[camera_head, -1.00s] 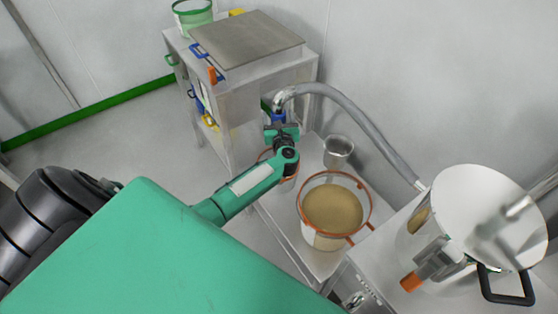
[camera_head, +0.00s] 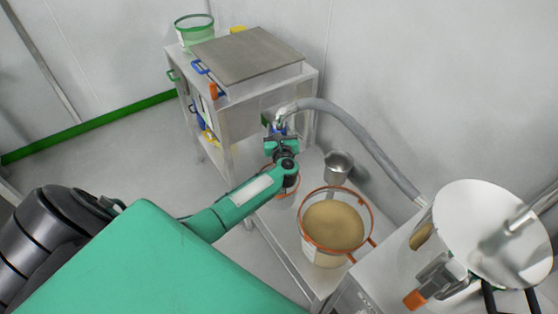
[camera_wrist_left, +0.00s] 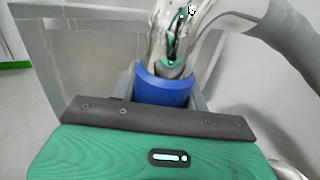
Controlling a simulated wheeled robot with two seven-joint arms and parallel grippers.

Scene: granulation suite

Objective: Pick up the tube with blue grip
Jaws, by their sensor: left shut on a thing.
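The tube (camera_head: 362,137) is a grey hose with a shiny metal elbow at its left end and a blue grip (camera_head: 279,127) below the elbow. My left gripper (camera_head: 281,133) is shut on the blue grip. In the left wrist view the blue grip (camera_wrist_left: 164,87) sits between the fingers, partly hidden behind the gripper body, with the metal elbow (camera_wrist_left: 190,35) above it. The hose curves away right and its other end reaches the metal vessel (camera_head: 425,228). My right gripper is not in view.
A low bench holds a clear tub of tan powder (camera_head: 334,226) with an orange rim and a metal cup (camera_head: 338,166). A steel cabinet (camera_head: 247,52) stands behind, with a green-rimmed tub (camera_head: 194,31) on it. Open floor (camera_head: 120,150) lies to the left.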

